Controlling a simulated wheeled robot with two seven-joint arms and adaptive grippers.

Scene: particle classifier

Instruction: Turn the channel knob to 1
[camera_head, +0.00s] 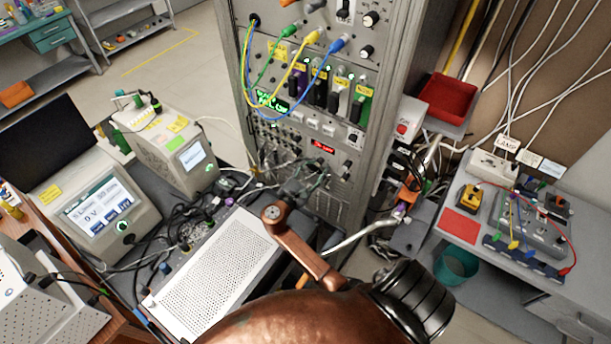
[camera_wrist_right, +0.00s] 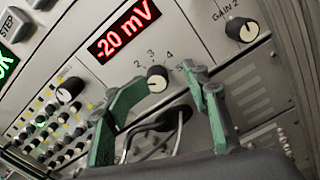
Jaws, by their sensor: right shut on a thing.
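The channel knob (camera_wrist_right: 157,80) is a small dark knob with a pale face on the grey rack panel, below a red display (camera_wrist_right: 125,27) reading -20 mV. Numerals 2, 3, 4 and 5 show around it; no 1 is visible, and its pointer direction is hard to tell. My right gripper (camera_wrist_right: 163,85) has its green fingers on both sides of the knob and is shut on it. In the head view the right gripper (camera_head: 321,172) is at the rack front, below the small red display (camera_head: 322,149), largely covering the knob. My left gripper is out of view.
A GAIN 2 knob (camera_wrist_right: 242,29) is right of the display; another knob (camera_wrist_right: 69,90) and several small knobs are at left. Cables hang below the gripper. A perforated white box (camera_head: 215,275) stands before the rack (camera_head: 243,100). Colored cables hang higher on the rack.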

